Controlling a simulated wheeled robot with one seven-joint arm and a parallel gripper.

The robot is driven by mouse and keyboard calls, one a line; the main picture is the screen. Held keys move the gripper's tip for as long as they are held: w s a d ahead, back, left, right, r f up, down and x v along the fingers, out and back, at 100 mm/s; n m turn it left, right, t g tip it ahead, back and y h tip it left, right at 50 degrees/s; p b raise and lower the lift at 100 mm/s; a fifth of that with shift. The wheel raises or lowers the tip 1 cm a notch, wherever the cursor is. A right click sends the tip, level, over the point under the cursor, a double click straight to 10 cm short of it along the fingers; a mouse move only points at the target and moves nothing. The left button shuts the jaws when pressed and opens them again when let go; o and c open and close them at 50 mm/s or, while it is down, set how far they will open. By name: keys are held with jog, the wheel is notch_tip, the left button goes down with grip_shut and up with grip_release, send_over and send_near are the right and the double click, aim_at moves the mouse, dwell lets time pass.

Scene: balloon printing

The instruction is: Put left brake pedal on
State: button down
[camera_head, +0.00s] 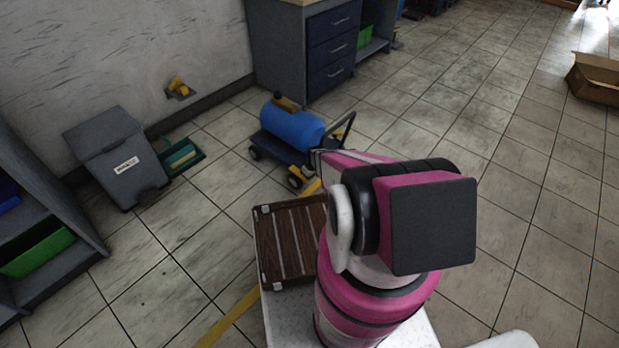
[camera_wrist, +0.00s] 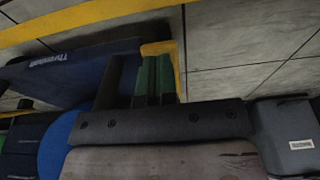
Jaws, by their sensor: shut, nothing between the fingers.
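A wheeled cart (camera_head: 272,148) carrying a blue tank (camera_head: 292,126) stands on the floor beyond my arm. A yellow part (camera_head: 311,187) shows low at its near end, by a wheel; I cannot tell its tilt. In the wrist view the cart's dark blue, lettered edge (camera_wrist: 60,65) lies at the left, with a yellow piece (camera_wrist: 160,47) close by. My gripper (camera_wrist: 155,65) is shut and empty, its green-padded fingers together beside that yellow piece; contact cannot be told. In the head view my arm hides the gripper and part of the cart.
A dark cart handle (camera_head: 343,128) rises next to the arm. A grey bin (camera_head: 118,160) and green dustpan (camera_head: 184,156) stand left by the wall. A brown slatted case (camera_head: 288,240) lies nearby.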

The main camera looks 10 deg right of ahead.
jog(key=s+d+r, duration=0.1)
jog(key=s+r, duration=0.1)
jog(key=r, duration=0.3)
jog(key=s+d+r, duration=0.2)
jog(key=s+r, duration=0.1)
jog(key=r, duration=0.3)
jog(key=shift+d+r, duration=0.15)
jog(key=shift+d, duration=0.15)
